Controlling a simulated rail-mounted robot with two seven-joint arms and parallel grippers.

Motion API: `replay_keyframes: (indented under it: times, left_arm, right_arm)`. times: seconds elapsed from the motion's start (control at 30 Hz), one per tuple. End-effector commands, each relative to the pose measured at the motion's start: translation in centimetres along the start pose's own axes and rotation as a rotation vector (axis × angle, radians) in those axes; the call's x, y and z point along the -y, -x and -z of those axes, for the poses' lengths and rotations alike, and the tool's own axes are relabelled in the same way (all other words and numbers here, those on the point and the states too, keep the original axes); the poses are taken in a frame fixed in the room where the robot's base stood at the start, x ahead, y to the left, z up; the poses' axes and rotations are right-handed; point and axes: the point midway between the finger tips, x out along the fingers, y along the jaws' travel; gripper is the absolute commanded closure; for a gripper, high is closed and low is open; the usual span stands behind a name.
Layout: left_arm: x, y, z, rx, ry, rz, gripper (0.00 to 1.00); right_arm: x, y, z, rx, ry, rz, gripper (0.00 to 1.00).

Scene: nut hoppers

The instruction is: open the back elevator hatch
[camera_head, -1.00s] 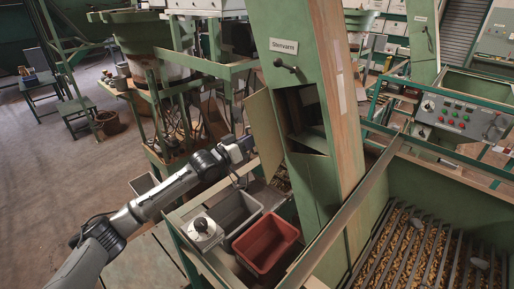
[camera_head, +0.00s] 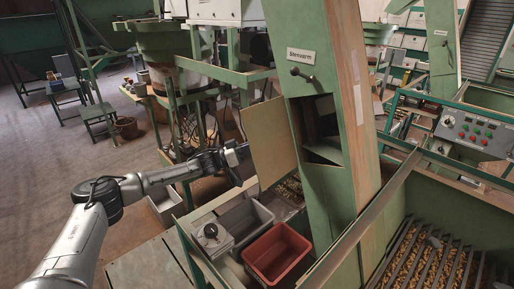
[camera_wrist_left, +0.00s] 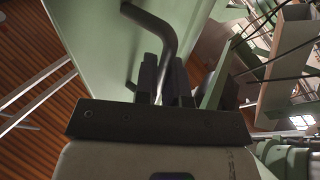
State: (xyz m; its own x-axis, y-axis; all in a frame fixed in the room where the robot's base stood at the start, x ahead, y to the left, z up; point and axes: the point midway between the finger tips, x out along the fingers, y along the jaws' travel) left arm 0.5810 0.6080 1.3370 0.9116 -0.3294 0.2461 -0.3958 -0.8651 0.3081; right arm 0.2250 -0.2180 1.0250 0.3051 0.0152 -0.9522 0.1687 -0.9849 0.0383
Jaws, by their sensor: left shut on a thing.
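The elevator column (camera_head: 330,200) is a tall green and wooden shaft at the centre of the head view, with a dark opening (camera_head: 318,125) in its front. Its hatch door (camera_head: 270,140), a flat tan-sided panel, stands swung out to the left of the opening. My left gripper (camera_head: 243,161) is at the door's outer left side, partly hidden behind it. In the left wrist view the door's green face (camera_wrist_left: 95,45) carries a bent metal handle (camera_wrist_left: 160,22). The left fingers (camera_wrist_left: 163,80) are shut on this handle. My right gripper is not in view.
A grey bin (camera_head: 247,219) and a red bin (camera_head: 277,255) sit below the door. A nut hopper with a grate (camera_head: 430,260) is at the lower right. A control panel (camera_head: 475,132) stands at the right. Open floor lies to the left.

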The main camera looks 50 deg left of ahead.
Motion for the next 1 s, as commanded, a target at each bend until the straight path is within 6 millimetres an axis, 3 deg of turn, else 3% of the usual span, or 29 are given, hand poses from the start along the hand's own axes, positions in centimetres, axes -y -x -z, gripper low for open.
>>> replay_keyframes:
  times: [0.33, 0.8, 0.83, 1.0]
  left_arm:
    - [1.1, 0.6, 0.2, -0.006, 0.013, -0.061, 1.0]
    - [1.2, 0.6, 0.2, -0.006, 0.014, -0.07, 1.0]
    - [1.2, 0.6, 0.2, -0.006, 0.014, -0.07, 0.89]
    - [1.3, 0.7, 0.2, -0.005, 0.011, -0.07, 0.72]
  right_arm:
    - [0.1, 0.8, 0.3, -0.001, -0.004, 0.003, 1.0]
    - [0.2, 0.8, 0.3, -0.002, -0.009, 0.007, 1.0]
    - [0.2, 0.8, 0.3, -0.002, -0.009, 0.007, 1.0]
    - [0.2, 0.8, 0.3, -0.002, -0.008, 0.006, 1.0]
